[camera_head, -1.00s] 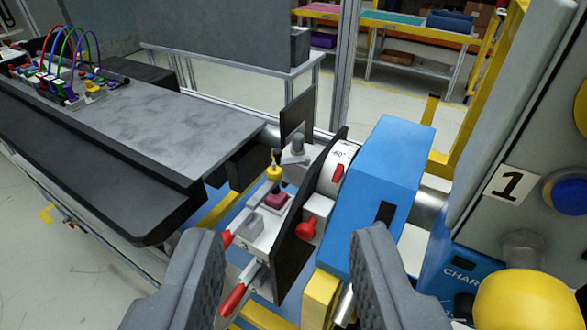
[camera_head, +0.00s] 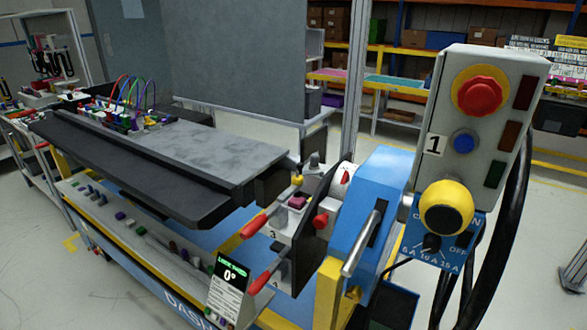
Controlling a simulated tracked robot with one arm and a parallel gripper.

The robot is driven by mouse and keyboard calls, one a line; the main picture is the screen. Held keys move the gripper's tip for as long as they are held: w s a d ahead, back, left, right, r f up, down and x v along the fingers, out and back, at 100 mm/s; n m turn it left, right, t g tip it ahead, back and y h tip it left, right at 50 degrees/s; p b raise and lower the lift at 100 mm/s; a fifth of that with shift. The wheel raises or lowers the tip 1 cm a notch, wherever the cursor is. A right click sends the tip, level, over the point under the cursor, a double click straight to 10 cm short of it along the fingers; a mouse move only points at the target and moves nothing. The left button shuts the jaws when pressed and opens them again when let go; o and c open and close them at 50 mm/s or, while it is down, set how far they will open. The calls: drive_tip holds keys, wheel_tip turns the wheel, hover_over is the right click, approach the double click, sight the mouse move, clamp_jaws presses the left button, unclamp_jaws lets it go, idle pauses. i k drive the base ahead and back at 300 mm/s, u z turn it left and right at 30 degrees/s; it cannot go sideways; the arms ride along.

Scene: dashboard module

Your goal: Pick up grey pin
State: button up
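The grey pin cannot be singled out for certain. A small grey round-topped piece (camera_head: 314,160) stands upright on the fixture at the end of the dashboard module (camera_head: 215,145). A row of small pins in several colours, some dark or greyish (camera_head: 130,222), stands on the lower shelf (camera_head: 105,205) along the front of the bench; they are too small to tell well. My gripper is not in this view, so its opening and contents cannot be seen.
A control box (camera_head: 480,130) with a red button and hanging black cables stands at right. A small display (camera_head: 230,285) shows 0°. Coloured wires (camera_head: 130,92) arch at the module's far left.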

sight(314, 158)
drive_tip(key=u, duration=2)
drive_tip(key=i, duration=1.4)
drive_tip(key=z, duration=2.2)
drive_tip(key=i, duration=0.95)
drive_tip(key=u, duration=0.1)
